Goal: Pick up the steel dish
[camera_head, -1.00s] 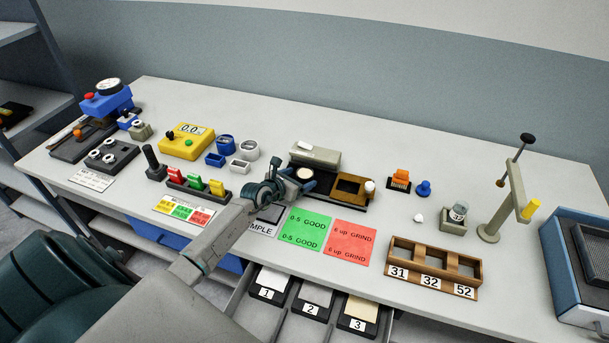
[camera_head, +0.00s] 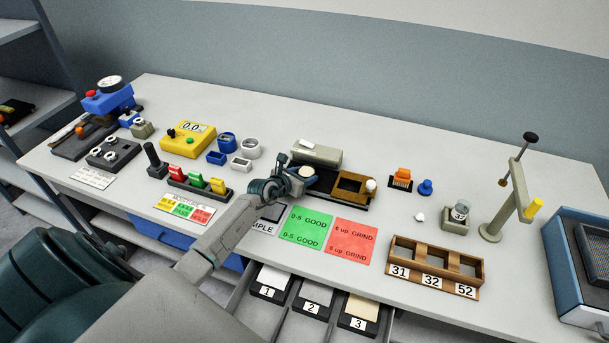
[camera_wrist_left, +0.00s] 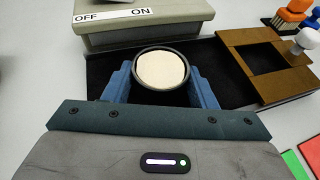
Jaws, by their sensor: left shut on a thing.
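The steel dish (camera_wrist_left: 161,70) is a small round dish with a dark rim and a flat cream-coloured filling. In the left wrist view it sits between the two blue fingers of my left gripper (camera_wrist_left: 162,86), which is shut on its sides. In the head view the dish (camera_head: 306,171) shows just beyond my left gripper (camera_head: 299,178), partly hidden by it. The dish looks level over the black base of the grey device. I cannot tell whether it touches that base. My right gripper is in neither view.
A grey device marked OFF/ON (camera_wrist_left: 140,18) stands right behind the dish. A brown wooden frame (camera_head: 353,186) is to its right, with a white knob (camera_head: 371,184). Green (camera_head: 305,227) and red cards (camera_head: 352,240) lie in front. Coloured blocks (camera_head: 196,182) stand to the left.

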